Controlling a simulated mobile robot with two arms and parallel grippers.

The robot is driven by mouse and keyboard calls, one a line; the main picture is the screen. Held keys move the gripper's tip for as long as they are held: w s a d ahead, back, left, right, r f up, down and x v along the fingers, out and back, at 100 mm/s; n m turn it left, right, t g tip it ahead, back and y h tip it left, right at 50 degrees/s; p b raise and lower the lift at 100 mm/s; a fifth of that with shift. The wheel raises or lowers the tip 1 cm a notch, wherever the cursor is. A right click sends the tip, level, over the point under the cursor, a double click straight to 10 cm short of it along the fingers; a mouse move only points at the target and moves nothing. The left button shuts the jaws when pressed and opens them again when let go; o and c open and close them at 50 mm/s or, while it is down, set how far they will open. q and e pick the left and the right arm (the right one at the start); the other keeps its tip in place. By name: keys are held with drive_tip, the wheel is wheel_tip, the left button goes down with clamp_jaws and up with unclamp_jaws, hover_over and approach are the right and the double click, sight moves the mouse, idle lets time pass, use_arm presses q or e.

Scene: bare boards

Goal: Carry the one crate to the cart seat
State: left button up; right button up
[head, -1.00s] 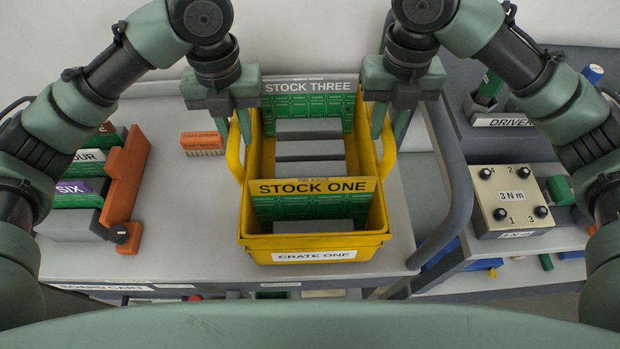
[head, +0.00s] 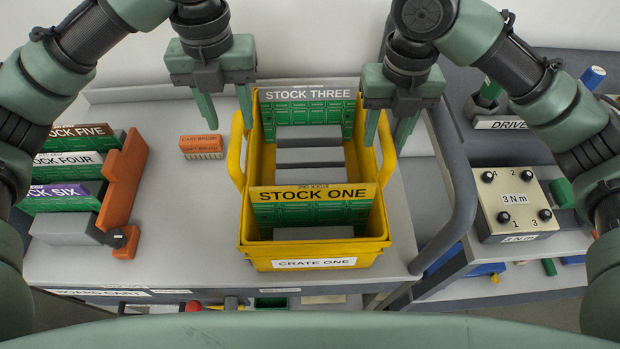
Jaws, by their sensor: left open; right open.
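The yellow crate labelled CRATE ONE (head: 315,250) stands upright on the grey top of the board cart (head: 190,240). Green boards marked STOCK THREE (head: 308,115) and STOCK ONE (head: 312,212) stand inside it, with grey blocks between. My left gripper (head: 224,108) is open and empty, up and left of the crate's left handle (head: 236,150), apart from it. My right gripper (head: 388,128) is open at the crate's right handle (head: 387,150); I cannot tell whether it touches. No separate cart seat can be made out by label.
An orange cart brush (head: 201,147) lies left of the crate. A rack (head: 122,195) with boards FOUR, FIVE and SIX stands at far left. A dark rail (head: 455,190) runs right of the crate. A torque box (head: 513,203) sits on the right-hand bench.

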drive_tip(key=shift+r, duration=0.1)
use_arm(q)
wheel_tip(320, 180, up, 6)
use_arm(e)
wheel_tip(320, 180, up, 12)
idle(0.4)
idle(0.5)
